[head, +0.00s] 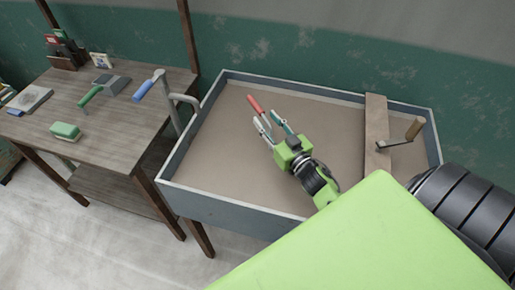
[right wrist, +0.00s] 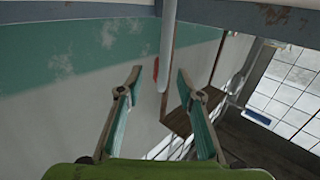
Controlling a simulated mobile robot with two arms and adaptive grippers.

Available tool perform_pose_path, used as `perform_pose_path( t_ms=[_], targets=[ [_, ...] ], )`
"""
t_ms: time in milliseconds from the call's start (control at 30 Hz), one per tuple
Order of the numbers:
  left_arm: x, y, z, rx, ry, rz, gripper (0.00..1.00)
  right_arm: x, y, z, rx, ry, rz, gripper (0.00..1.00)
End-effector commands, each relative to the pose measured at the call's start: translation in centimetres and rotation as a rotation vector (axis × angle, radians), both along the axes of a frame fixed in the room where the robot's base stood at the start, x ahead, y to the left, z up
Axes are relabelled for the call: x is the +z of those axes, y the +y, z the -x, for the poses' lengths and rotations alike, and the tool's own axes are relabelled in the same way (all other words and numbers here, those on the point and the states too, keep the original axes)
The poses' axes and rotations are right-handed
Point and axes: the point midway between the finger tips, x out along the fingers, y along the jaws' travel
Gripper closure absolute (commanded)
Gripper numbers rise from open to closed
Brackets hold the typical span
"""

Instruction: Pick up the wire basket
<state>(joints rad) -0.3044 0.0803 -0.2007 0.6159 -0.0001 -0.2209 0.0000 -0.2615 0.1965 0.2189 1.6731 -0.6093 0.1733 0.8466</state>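I cannot make out a wire basket in either view. My right gripper (head: 268,119) is over the shallow grey-rimmed tray (head: 215,150) in the head view. Its two fingers are spread apart, with nothing visibly held between them. A red-handled tool (head: 256,104) shows just beyond the fingertips; I cannot tell whether it touches them. In the right wrist view the open fingers (right wrist: 157,80) frame a pale wall, a grey post and a small red thing (right wrist: 156,68). My left gripper is not in view.
A wooden board (head: 376,135) and a crank handle (head: 414,128) sit at the tray's right side. A wooden table (head: 110,130) at left bears a green block (head: 66,131), a green-handled tool (head: 90,95) and a blue-handled tool (head: 143,90). Pale floor lies in front.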

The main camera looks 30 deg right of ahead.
Motion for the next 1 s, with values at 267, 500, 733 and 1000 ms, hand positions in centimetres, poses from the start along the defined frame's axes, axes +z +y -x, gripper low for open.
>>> perform_pose_path(
  t_ms=[267,500,733,1000],
  targets=[
    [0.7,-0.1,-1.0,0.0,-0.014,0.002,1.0,0.4,-0.1,-1.9,0.0,-0.001,0.0,0.66],
    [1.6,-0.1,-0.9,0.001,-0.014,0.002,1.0,0.7,-0.2,-5.1,-0.001,0.0,0.0,0.66],
    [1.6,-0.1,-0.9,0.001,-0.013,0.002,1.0,0.6,-0.3,-6.1,0.0,0.001,0.0,0.66],
    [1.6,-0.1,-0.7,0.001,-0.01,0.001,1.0,0.6,-0.3,-6.1,0.0,0.001,0.0,0.95]
  ],
)
